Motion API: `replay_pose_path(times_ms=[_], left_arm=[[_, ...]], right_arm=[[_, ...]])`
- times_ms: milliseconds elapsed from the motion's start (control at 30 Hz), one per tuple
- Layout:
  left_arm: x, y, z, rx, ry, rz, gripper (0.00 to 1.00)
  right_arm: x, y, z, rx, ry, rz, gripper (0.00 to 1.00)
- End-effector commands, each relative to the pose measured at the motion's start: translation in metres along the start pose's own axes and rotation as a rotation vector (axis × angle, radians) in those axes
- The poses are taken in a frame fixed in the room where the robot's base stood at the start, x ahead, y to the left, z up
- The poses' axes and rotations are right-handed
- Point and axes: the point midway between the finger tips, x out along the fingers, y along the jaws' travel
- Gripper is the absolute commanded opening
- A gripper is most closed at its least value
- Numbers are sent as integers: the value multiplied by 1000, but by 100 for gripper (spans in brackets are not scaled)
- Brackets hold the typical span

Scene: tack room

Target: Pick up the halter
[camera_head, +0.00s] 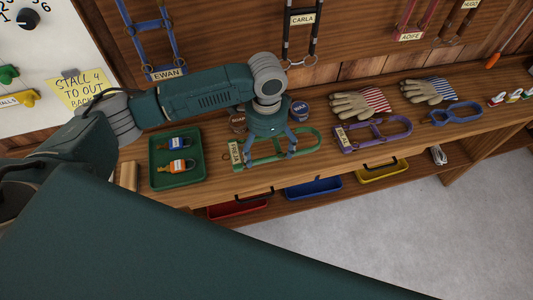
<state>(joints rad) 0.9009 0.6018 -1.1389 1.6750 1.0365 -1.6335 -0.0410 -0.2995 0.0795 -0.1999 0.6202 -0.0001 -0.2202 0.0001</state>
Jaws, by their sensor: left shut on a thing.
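A green halter (305,148) with a pale name tag at its left end lies on the wooden bench; the tag's lettering is too small to read surely. My left gripper (279,152) points down over it, its fingers shut on the halter's middle. The gripper hides part of the halter, and I cannot tell whether it is clear of the bench. A purple halter (375,135) with a name tag lies to the right, and a blue halter (456,113) farther right. More halters hang on the wall, such as a blue one tagged EWAN (148,42). My right gripper is out of view.
Striped gloves (360,104) lie at the back of the bench (330,166). Red, blue and yellow bins sit below.

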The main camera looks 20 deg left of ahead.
Motion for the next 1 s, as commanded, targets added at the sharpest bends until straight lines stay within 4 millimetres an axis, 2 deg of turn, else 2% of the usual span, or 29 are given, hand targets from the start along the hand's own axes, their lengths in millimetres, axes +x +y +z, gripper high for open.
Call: replay_pose_path(times_ms=[33,300,500,700,1000], left_arm=[[-16,-2,-2,2,7,-6,54],[-94,-1,-2,1,7,-5,54],[-136,-1,-1,0,5,-3,54],[-155,0,-1,1,2,-1,54],[-158,0,-1,0,2,-1,54]], right_arm=[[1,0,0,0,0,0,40],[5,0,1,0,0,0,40],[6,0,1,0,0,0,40],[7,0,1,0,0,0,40],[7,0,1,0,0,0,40]])
